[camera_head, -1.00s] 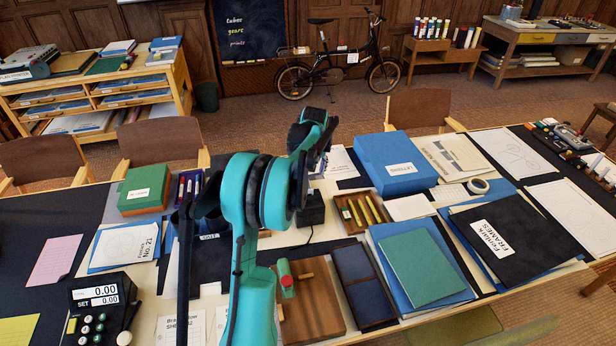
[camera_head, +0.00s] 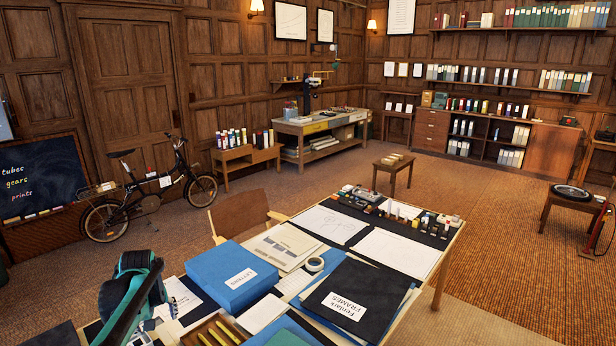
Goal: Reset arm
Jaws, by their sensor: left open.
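My left arm comes in at the lower left of the head view, teal and black, over the left end of the long table. My left gripper (camera_head: 156,298) is at its far end, above the table and to the left of the blue box (camera_head: 228,278). It is small and partly hidden by the arm itself; it is open, and I see nothing held. My right gripper is not in view.
The table holds a black "Fenlark FRAMES" folder (camera_head: 352,299), a tape roll (camera_head: 315,264) and a tray of yellow pencils (camera_head: 216,332). A chair (camera_head: 243,215) stands behind it. A bicycle (camera_head: 148,196) is by the wall. The carpet at right is largely clear.

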